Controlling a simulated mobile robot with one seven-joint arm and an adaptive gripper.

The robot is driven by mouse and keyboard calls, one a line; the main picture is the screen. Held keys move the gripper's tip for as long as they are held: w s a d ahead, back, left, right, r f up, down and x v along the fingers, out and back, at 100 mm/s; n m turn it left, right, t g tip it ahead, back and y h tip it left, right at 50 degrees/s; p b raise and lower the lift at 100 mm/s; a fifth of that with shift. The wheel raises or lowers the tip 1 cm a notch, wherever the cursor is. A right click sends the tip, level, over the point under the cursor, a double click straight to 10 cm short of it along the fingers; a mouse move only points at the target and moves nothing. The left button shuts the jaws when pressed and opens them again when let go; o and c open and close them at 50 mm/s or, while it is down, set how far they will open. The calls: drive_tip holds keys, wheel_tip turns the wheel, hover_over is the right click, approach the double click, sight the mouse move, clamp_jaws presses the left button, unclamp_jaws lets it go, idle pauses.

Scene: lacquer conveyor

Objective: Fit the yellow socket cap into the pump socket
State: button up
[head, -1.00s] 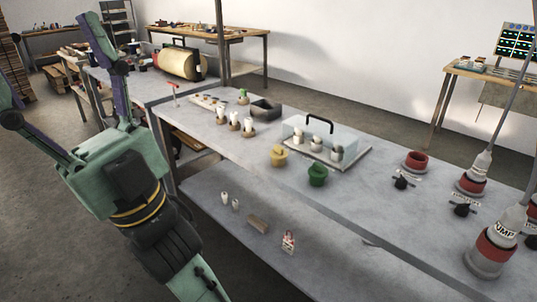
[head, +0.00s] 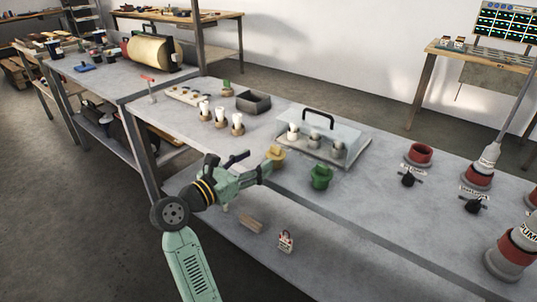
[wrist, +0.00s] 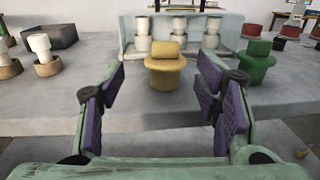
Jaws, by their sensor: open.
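The yellow socket cap (head: 276,155) stands upright on the grey table near its front edge. In the wrist view the yellow cap (wrist: 165,72) shows centred between and just beyond my open fingers. My gripper (head: 251,168) is open and empty, reaching over the table's front edge beside the cap; it also frames the wrist view (wrist: 162,88). A large red-banded grey fitting (head: 513,250) at the lower right has a grey connector lettered "PUMP" in it. The frame edge cuts it off, and its socket opening is hidden.
A green cap (head: 320,177) stands close right of the yellow one. A clear-covered case (head: 325,138) is just behind. White-topped pegs (head: 220,116) stand left. An empty red socket (head: 418,154) and black knobs are to the right. A lower shelf holds small items.

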sight(274, 152)
drive_tip(key=x, duration=0.2)
drive_tip(key=shift+w+d, duration=0.25)
drive_tip(key=shift+d, duration=0.05)
drive_tip(key=p+x, duration=0.1)
drive_tip(key=x, duration=0.1)
drive_tip(key=p+x, duration=0.1)
drive_tip(key=x, duration=0.1)
drive_tip(key=shift+s+d+f+p, duration=0.1)
drive_tip(key=shift+d+p, duration=0.2)
drive_tip(key=shift+d, duration=0.05)
drive_tip(key=shift+w+d+f, duration=0.1)
drive_tip(key=shift+w+d, duration=0.1)
drive_tip(key=shift+w, duration=0.1)
drive_tip(key=c, duration=0.9)
